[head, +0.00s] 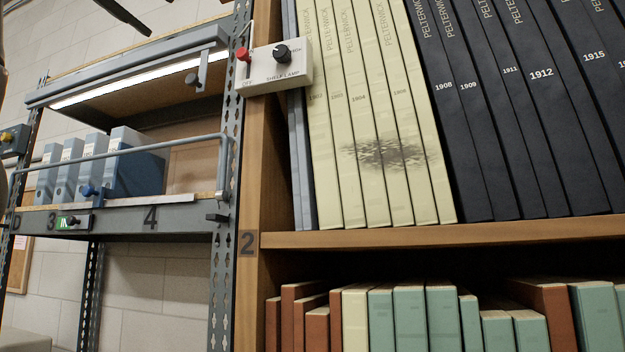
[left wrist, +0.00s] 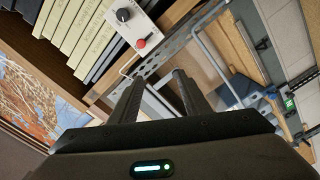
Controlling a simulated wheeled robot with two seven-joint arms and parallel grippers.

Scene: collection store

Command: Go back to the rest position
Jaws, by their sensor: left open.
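My left gripper (left wrist: 157,82) shows in the left wrist view, its two dark fingers apart with nothing between them. Beyond the fingertips are a grey perforated upright and the white shelf-lamp box (left wrist: 132,22); I cannot tell the exact gap. In the head view the box (head: 274,67) sits at the top of the wooden bookcase's left edge, with a red lever and a black knob. I cannot make out the left gripper clearly in the head view. My right gripper is in neither view.
A wooden bookcase (head: 440,235) with cream, black and green volumes fills the right. At left, a metal rack (head: 180,217) holds blue-grey box files (head: 135,165) behind a rail (head: 180,141), under a lit strip lamp (head: 130,82).

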